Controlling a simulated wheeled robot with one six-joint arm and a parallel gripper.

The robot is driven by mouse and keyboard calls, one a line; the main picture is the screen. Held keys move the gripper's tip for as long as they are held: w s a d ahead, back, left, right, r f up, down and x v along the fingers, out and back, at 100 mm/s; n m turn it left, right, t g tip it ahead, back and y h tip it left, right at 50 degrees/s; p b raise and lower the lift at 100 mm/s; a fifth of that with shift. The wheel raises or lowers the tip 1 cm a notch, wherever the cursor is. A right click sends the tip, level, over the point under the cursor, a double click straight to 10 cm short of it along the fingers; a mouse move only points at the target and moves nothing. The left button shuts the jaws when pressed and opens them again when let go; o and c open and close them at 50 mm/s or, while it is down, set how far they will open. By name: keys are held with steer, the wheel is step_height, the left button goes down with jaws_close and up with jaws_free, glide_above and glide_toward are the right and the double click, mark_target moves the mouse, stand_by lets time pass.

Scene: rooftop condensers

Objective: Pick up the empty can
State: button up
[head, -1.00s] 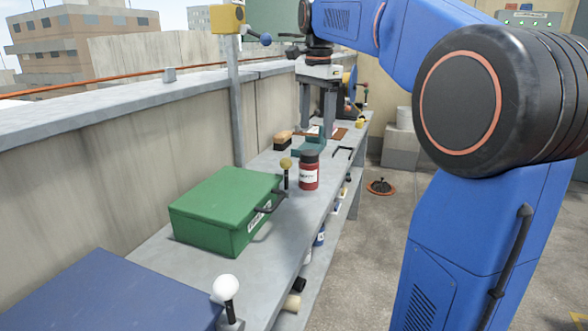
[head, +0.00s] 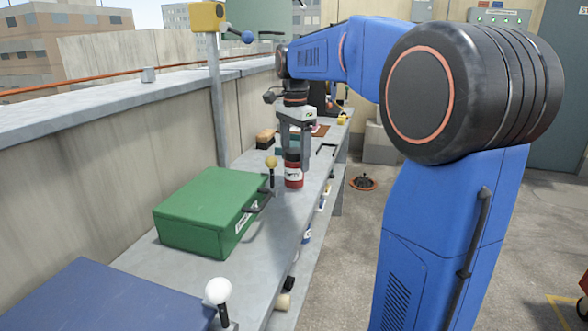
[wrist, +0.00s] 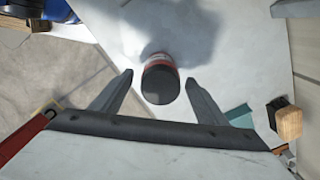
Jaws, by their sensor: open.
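The can (head: 293,178) is red with a dark top and a white label. It stands upright on the grey shelf top, to the right of the green box. My gripper (head: 294,156) points down over it, with the fingers near its upper part. In the wrist view my gripper (wrist: 159,78) is open, and the can (wrist: 160,82) lies between the two fingertips with a gap on each side. The fingers partly hide the can's top in the head view.
The green box (head: 205,205) and a yellow-knobbed lever (head: 271,163) stand close left of the can. A blue box (head: 115,300) and white-knobbed lever (head: 218,292) are nearer. A brush (wrist: 287,118) lies beyond. A pole (head: 218,110) rises by the wall.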

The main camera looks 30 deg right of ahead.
mark_target(294, 173)
steer(key=shift+a+f, duration=0.15)
steer(key=shift+f, duration=2.75)
steer(key=c, duration=1.1)
